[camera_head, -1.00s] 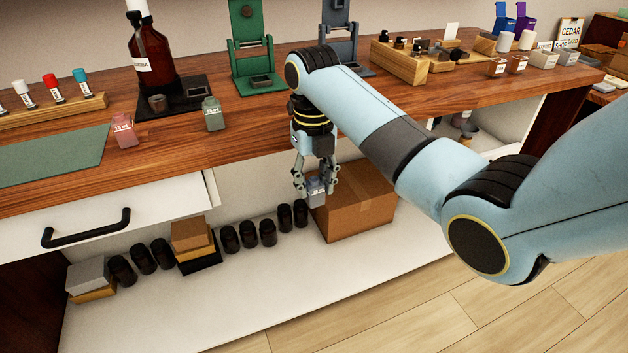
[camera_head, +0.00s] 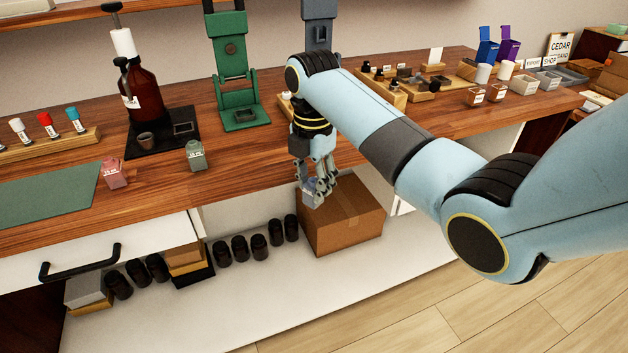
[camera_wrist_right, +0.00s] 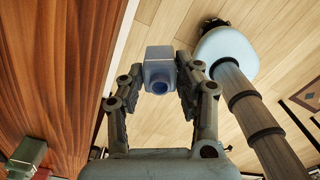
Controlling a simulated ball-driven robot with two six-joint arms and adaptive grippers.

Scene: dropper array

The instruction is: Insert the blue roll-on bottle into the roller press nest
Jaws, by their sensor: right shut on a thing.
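My right gripper (camera_head: 315,192) is shut on a small blue-grey bottle and holds it in front of the bench's front edge, above a cardboard box. The bottle (camera_wrist_right: 160,68) shows between the fingers in the right wrist view, its dark blue round opening facing the camera. In the head view, the fingers partly cover it. A green press (camera_head: 230,60) with a square nest in its base (camera_head: 240,115) stands on the bench. A blue-grey press (camera_head: 319,30) stands right of it, its base hidden behind my right arm. I cannot tell which one is the roller press. My left gripper is out of view.
A pink bottle (camera_head: 113,173) and a grey-green bottle (camera_head: 196,155) stand near the bench's front edge. A brown pump bottle (camera_head: 141,92) is behind them. Wooden trays (camera_head: 385,95) with small parts sit at the right. The cardboard box (camera_head: 345,222) is on the low shelf.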

